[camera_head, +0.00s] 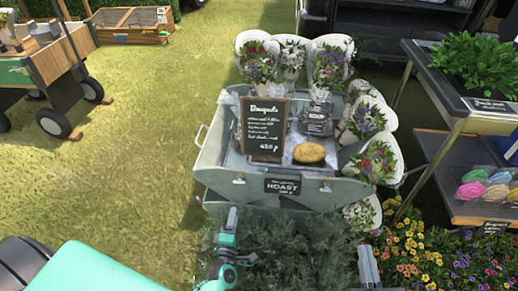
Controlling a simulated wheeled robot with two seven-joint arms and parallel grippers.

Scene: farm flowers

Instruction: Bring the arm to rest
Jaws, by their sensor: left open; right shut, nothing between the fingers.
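My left gripper (230,220) is at the bottom centre, its grey fingers pointing up and away over dark green foliage. It is open, seen nearly edge-on, with nothing visible in it. My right gripper (367,264) shows at the bottom edge, right of centre, in front of the foliage. It is shut and empty, and most of its arm is out of view. Both grippers appear on the near side of the grey flower cart (215,170); the exact gap to it cannot be told.
Bouquets in white wraps (290,55) stand behind and right of the cart. The cart holds a bouquet sign (264,130) and a round yellow item (309,152). A shelf stand (470,130) and flowers (430,250) are at right. Dark foliage (290,245) lies in front.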

